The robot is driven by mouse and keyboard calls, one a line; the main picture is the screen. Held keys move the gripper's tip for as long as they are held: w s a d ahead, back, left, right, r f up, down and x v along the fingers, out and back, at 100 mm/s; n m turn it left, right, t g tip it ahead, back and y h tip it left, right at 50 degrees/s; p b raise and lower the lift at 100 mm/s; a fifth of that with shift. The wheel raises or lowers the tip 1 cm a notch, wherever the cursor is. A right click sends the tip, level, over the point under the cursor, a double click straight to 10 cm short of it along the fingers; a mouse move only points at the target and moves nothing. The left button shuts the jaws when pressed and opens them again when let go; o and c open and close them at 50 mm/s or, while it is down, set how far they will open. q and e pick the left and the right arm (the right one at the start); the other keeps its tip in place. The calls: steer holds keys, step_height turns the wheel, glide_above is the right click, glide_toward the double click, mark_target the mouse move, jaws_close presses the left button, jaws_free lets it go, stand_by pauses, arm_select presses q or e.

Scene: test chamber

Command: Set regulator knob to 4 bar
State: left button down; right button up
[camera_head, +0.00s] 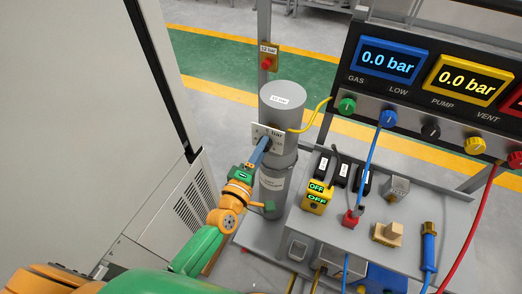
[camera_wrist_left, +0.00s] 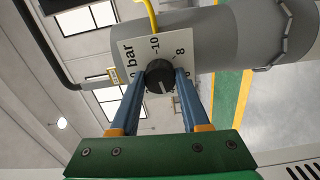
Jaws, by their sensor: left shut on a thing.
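The regulator knob (camera_wrist_left: 160,77) is a small dark round knob on a white dial plate (camera_wrist_left: 130,52) marked "bar". The plate is fixed to a grey cylinder (camera_head: 283,101). In the left wrist view the numbers 8 and 10 show beside the knob; other numbers are partly hidden. My left gripper (camera_wrist_left: 160,85) is shut on the knob, one blue finger on each side. In the head view my left gripper (camera_head: 259,150) reaches the plate (camera_head: 274,131) and hides the knob. The knob's pointer setting is too small to read surely. My right gripper is out of view.
A panel right of the cylinder has a blue gas display (camera_head: 390,58) and a yellow display (camera_head: 470,82), both reading 0.0 bar. A yellow hose (camera_head: 318,115) runs beside the cylinder. A grey bench (camera_head: 345,255) with switches and hoses stands right. A tall grey cabinet (camera_head: 90,110) stands left.

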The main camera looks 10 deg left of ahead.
arm_select(q)
steer(key=shift+n, duration=0.6)
steer(key=shift+c, duration=1.9)
jaws_free()
steer(key=shift+d, duration=0.1)
steer(key=s+a, duration=0.1)
steer(key=s, duration=0.6)
steer(key=shift+a, duration=0.2)
